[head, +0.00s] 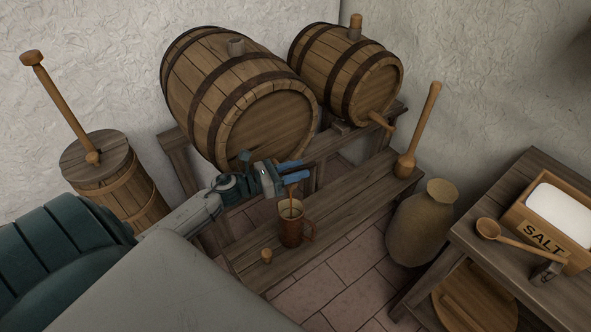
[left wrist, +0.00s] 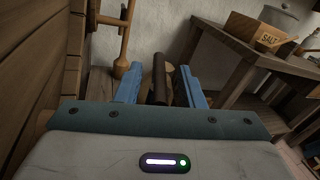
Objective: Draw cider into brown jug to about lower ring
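The brown jug (head: 291,232) stands upright on the low bench, below the front of the large barrel (head: 265,122). Its handle points right. A thin brown strip (head: 291,190) runs down to its mouth; I cannot tell whether it is cider or part of a tap. The lower ring and the level inside are not clear. My left gripper (head: 292,170) is above the jug at the barrel's front, its blue fingers apart. In the left wrist view a dark brown rod (left wrist: 160,80) lies between the fingers, with gaps at both sides. My right gripper is not in view.
A small wooden stopper (head: 266,256) stands on the bench (head: 340,205) left of the jug. A salt box (head: 540,232) sits on the right table. A churn (head: 115,182) stands left.

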